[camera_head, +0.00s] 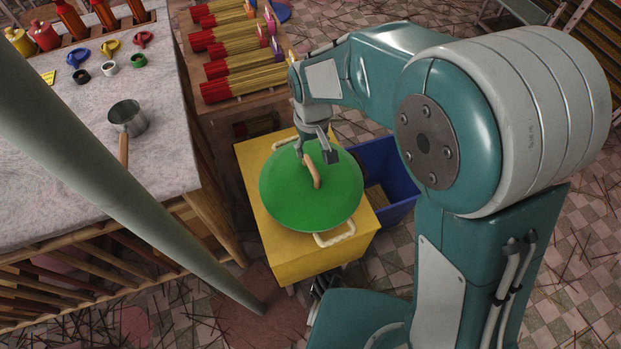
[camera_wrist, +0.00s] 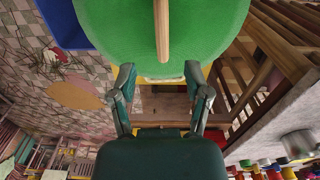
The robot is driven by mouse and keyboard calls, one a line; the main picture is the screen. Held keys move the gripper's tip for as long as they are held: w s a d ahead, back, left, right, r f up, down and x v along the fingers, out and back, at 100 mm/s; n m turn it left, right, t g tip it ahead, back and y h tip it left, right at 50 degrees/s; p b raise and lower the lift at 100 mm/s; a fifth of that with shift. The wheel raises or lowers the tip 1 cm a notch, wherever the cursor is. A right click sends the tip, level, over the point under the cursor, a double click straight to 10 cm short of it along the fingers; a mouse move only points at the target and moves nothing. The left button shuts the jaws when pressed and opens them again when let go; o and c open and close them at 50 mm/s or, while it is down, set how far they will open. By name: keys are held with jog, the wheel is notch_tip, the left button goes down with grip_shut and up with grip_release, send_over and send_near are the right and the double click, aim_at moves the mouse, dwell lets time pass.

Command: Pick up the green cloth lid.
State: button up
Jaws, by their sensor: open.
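The green cloth lid (camera_head: 295,205) is round, with a tan bar handle (camera_head: 313,172) across its middle. It sits on a yellow box-like stand (camera_head: 290,262), with pale loop handles showing at its edge. In the wrist view the green lid (camera_wrist: 115,30) fills the top, its handle (camera_wrist: 162,28) pointing down between the fingers. My gripper (camera_head: 318,155) is over the far part of the lid, close to the handle's far end. In the wrist view my gripper (camera_wrist: 160,76) is open, fingers spread apart with nothing between them. Whether the fingertips touch the lid, I cannot tell.
A blue bin (camera_head: 385,170) stands right behind the yellow stand. A table (camera_head: 60,190) with a metal pot (camera_head: 127,118) is at left. A rack of red and yellow incense bundles (camera_head: 235,67) stands behind. A slanted grey pole (camera_head: 120,190) crosses the left foreground.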

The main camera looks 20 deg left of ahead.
aim_at(311, 164)
jog(key=f, duration=0.7)
jog(key=shift+s, duration=0.2)
jog(key=shift+c, duration=0.3)
grip_shut()
